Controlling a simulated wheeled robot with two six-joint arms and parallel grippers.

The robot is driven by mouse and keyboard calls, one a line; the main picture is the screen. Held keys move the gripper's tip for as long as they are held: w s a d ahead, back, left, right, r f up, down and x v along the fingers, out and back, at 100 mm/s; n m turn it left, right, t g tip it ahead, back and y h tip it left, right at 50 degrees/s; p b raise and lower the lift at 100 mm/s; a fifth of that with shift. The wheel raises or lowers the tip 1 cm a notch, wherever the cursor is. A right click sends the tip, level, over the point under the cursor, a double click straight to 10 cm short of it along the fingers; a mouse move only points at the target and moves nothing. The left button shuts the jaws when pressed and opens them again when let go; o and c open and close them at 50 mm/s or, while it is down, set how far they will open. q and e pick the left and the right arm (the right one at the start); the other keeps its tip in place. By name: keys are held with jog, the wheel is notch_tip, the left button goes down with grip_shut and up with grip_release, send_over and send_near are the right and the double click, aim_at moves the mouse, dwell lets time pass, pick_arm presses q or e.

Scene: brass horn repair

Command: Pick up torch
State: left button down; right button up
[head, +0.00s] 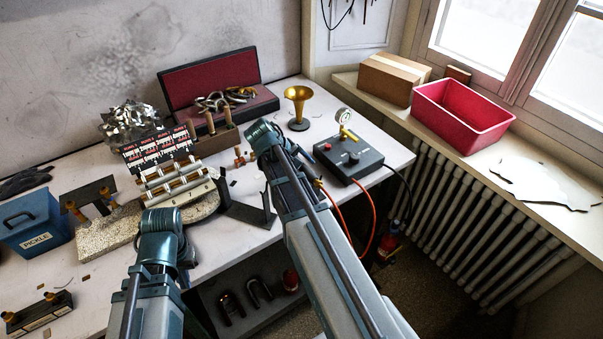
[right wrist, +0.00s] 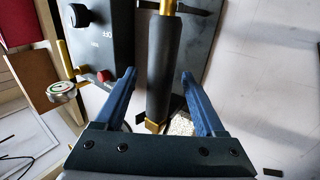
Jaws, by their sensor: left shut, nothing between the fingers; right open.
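The torch (right wrist: 158,70) shows in the right wrist view as a dark cylindrical handle with brass at both ends. It lies lengthwise between the two blue fingers of my right gripper (right wrist: 157,78), which is open, with gaps on both sides. In the head view my right arm hides most or all of the torch. A dark bracket stand (head: 247,208) is beside that arm on the bench. My left gripper (head: 162,228) is shut and empty over the front of the bench, its fingers mostly hidden by its own arm.
A dark control box (head: 350,163) with a gauge stands right of my right arm; it also shows in the right wrist view (right wrist: 95,38). Red and orange hoses hang off the bench edge. A brass bell (head: 298,98), valve block (head: 178,182) and blue pickle tub (head: 35,225) stand around.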

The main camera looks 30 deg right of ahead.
jog(key=shift+c, duration=0.4)
jog(key=shift+f, duration=0.1)
grip_shut()
jog(key=shift+r+p, duration=0.5)
jog(key=shift+p, duration=0.1)
notch_tip(320, 180, up, 3)
jog(key=p, duration=0.3)
jog(key=s+a+r+p, duration=0.1)
jog(key=s+a, duration=0.7)
jog(key=s, duration=0.5)
jog(key=shift+s+a, duration=0.2)
jog(key=shift+a, duration=0.1)
